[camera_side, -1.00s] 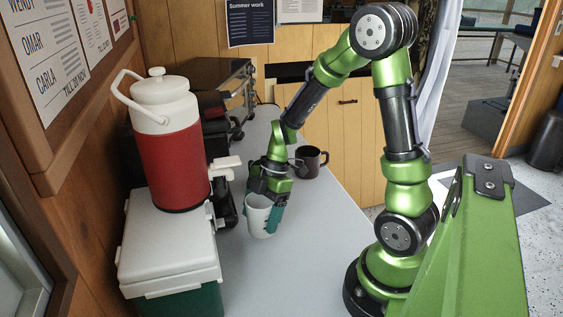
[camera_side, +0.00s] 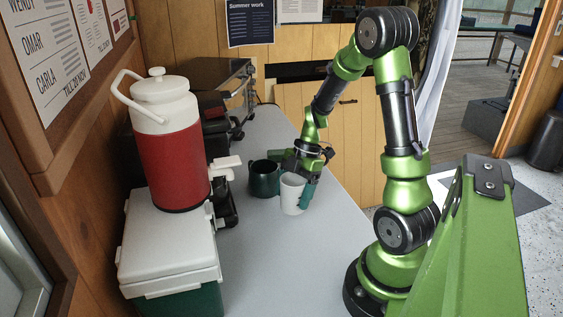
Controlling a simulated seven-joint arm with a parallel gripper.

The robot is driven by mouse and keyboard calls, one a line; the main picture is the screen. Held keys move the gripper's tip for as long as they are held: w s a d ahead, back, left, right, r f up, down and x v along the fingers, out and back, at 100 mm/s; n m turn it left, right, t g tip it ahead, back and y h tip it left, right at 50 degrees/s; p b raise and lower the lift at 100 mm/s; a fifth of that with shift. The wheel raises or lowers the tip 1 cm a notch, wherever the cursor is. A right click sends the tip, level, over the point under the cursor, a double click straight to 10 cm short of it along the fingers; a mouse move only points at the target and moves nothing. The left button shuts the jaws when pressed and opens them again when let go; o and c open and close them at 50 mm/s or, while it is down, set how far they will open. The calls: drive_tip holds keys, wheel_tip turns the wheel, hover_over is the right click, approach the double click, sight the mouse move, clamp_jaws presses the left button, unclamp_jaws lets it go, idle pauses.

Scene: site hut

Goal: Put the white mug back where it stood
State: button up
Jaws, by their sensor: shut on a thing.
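The white mug (camera_side: 292,196) is upright in my gripper (camera_side: 295,191). A teal finger shows against the mug's right side; the other finger is not clear. I cannot tell whether the mug's base touches the grey table (camera_side: 268,262) or hangs just above it. A dark green mug (camera_side: 263,181) stands on the table just left of the white mug and slightly farther back. I cannot tell if the two touch. The dark brown mug seen earlier is now hidden behind my gripper.
A red and white drink jug (camera_side: 170,160) stands on a white-lidded cool box (camera_side: 165,245) at the left. Dark appliances and a toaster oven (camera_side: 222,80) line the wall behind. The table's front part is clear.

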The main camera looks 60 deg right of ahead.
drive_tip(key=shift+s+d, duration=0.15)
drive_tip(key=shift+d, duration=0.4)
drive_tip(key=s+d+r+m+t+h, duration=0.1)
drive_tip(key=s+d+r+m, duration=0.1)
drive_tip(key=s+d+m, duration=0.15)
drive_tip(key=s+d+r+m+t, duration=0.1)
drive_tip(key=s+d+r+m, duration=0.15)
drive_tip(key=d, duration=0.25)
drive_tip(key=shift+w+a+f, duration=0.1)
drive_tip(key=shift+w+f, duration=0.1)
drive_tip(key=shift+f, duration=1.75)
drive_tip(key=shift+w+f, duration=0.15)
drive_tip(key=shift+f, duration=1.8)
drive_tip(key=shift+f, duration=0.15)
drive_tip(key=o, duration=1.4)
drive_tip(key=shift+o, duration=0.2)
